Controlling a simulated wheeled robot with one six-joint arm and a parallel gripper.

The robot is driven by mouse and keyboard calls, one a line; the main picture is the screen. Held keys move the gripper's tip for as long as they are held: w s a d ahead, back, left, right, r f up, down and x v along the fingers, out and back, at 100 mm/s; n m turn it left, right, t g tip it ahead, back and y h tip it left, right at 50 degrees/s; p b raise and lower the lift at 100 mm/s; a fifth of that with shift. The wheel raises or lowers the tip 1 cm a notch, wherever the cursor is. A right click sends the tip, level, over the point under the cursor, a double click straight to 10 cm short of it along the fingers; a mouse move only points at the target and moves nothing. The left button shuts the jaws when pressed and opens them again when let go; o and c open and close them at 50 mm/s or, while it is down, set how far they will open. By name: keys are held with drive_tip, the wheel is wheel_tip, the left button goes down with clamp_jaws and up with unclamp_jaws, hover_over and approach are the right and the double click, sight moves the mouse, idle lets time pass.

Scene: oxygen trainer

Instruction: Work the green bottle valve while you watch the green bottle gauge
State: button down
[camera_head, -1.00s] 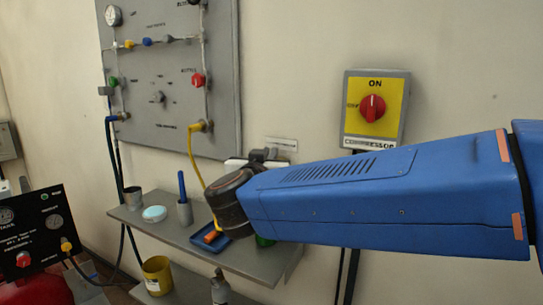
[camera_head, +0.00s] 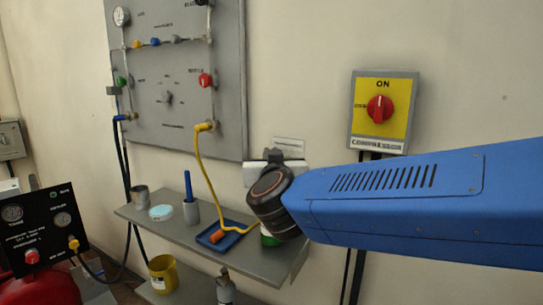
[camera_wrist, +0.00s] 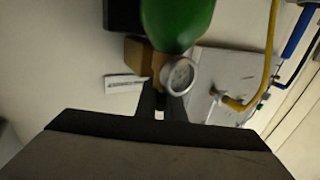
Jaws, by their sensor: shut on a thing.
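The green bottle (camera_wrist: 178,22) fills the top middle of the wrist view. In the head view only a small green part of it (camera_head: 268,239) shows below my wrist, at the shelf's right end. The green bottle gauge (camera_wrist: 180,76) is a round white dial beside the bottle; its needle is too small to read. My gripper (camera_wrist: 172,100) is shut just beside the gauge, its dark fingers on the green bottle valve, which they mostly hide. In the head view my gripper (camera_head: 272,192) is in front of the wall, and its fingertips are hidden.
The grey shelf (camera_head: 150,222) holds a blue tray (camera_head: 228,243), a cup (camera_head: 191,212) and a metal tin (camera_head: 140,196). A yellow hose (camera_head: 200,165) hangs from the grey wall panel (camera_head: 180,60). A red compressor switch (camera_head: 380,109) is above my arm. A black gauge box (camera_head: 40,232) stands left.

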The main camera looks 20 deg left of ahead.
drive_tip(key=c, duration=1.9)
unclamp_jaws()
drive_tip(key=shift+o, duration=0.2)
drive_tip(key=v, duration=1.7)
drive_tip(key=shift+s, duration=0.2)
